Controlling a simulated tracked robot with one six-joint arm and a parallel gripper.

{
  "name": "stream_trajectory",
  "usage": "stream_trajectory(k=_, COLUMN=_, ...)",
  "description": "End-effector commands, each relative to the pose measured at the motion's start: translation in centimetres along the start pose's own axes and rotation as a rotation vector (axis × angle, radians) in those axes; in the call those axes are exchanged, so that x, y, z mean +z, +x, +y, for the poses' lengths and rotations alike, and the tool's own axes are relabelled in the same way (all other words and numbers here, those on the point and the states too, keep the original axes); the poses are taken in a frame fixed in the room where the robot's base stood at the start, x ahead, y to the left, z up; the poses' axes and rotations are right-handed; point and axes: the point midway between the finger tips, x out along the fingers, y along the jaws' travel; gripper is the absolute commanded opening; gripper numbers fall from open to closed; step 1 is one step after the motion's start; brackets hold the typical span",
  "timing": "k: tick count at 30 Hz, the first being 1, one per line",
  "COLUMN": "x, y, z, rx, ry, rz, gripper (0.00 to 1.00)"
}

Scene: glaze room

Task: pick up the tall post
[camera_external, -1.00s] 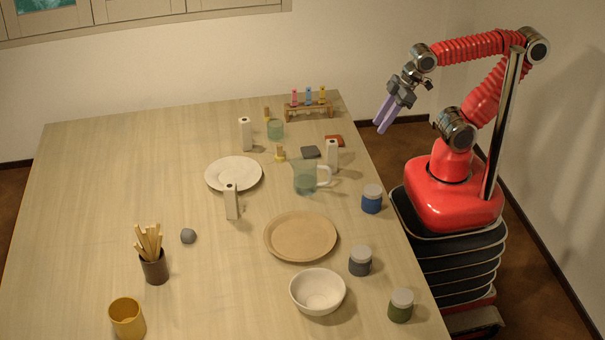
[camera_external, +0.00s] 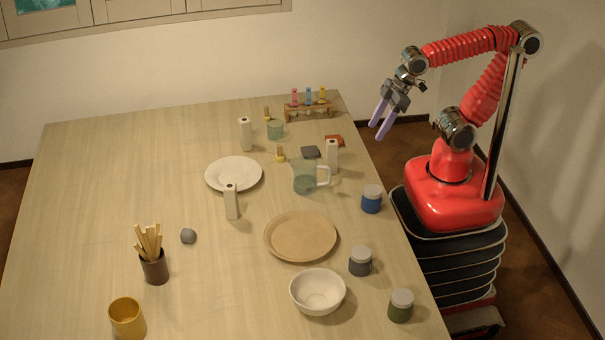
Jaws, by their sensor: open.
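Three slim white posts with a dark spot near the top stand upright on the table. One post (camera_external: 231,203) is at the front edge of the white plate, one (camera_external: 245,135) is behind that plate, and one (camera_external: 332,157) is near the right edge by the glass mug. They look alike in height, so I cannot tell which is the tall post. My gripper (camera_external: 377,131) has lilac fingers, open and empty. It hangs in the air by the table's right edge, up and right of the right-hand post and apart from it.
A glass mug (camera_external: 305,177) stands just left of the right-hand post, with dark (camera_external: 310,152) and red (camera_external: 335,140) flat pieces behind. A vial rack (camera_external: 309,112) is at the back. Lidded jars (camera_external: 371,200) line the right edge. The table's left (camera_external: 100,180) is clear.

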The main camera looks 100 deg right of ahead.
Motion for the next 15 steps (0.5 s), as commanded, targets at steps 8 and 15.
stream_trajectory(k=8, x=-4.1, y=1.1, z=-0.6, rx=-0.006, ry=-0.011, rz=-0.082, gripper=0.5)
stream_trajectory(k=15, x=-8.0, y=1.8, z=-1.1, rx=-0.008, ry=-0.01, rz=-0.162, gripper=0.5)
